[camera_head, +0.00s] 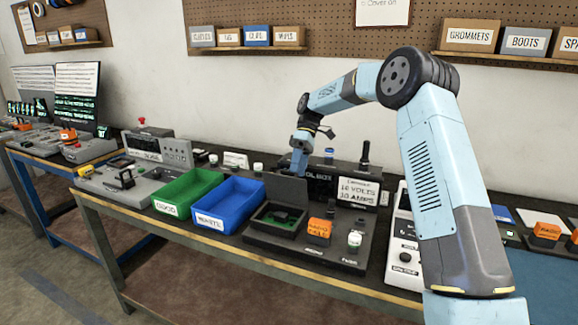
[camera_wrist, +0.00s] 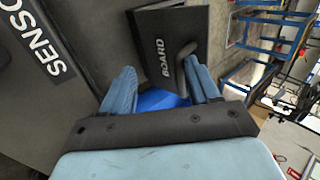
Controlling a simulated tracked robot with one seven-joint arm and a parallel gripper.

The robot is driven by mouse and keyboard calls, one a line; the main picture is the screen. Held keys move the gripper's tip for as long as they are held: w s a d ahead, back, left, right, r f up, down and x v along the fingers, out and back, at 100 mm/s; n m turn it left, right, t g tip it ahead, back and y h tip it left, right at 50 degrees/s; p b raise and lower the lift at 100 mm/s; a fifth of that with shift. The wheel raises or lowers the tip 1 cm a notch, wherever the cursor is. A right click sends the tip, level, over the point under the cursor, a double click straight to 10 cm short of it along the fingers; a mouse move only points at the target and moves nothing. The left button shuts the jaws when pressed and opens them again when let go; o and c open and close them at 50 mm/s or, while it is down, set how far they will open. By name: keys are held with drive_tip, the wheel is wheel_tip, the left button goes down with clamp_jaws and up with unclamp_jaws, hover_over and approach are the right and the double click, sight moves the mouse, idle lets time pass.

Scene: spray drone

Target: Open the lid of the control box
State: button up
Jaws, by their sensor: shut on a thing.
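The control box (camera_head: 262,222) stands on the bench with a green circuit board (camera_head: 284,216) showing inside. Its dark lid (camera_head: 287,188) is raised and stands near upright at the back of the opening. In the wrist view the lid (camera_wrist: 170,30) bears the word BOARD and has a grey curved handle (camera_wrist: 186,60). My gripper (camera_head: 300,168) is at the lid's upper edge, its fingertips partly hidden behind it. In the wrist view my gripper (camera_wrist: 162,78) has its fingers around the handle area, with the handle against the right finger.
A blue bin (camera_head: 228,205) and a green bin (camera_head: 187,190) stand left of the box. An orange radio block (camera_head: 319,228) and a white-capped knob (camera_head: 355,240) sit to its right on the same panel. A black unit with a voltage sign (camera_head: 358,190) stands behind.

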drive_tip(key=shift+d+f, duration=0.15)
drive_tip(key=shift+f, duration=0.3)
drive_tip(key=v, duration=1.4)
drive_tip(key=shift+r, duration=0.25)
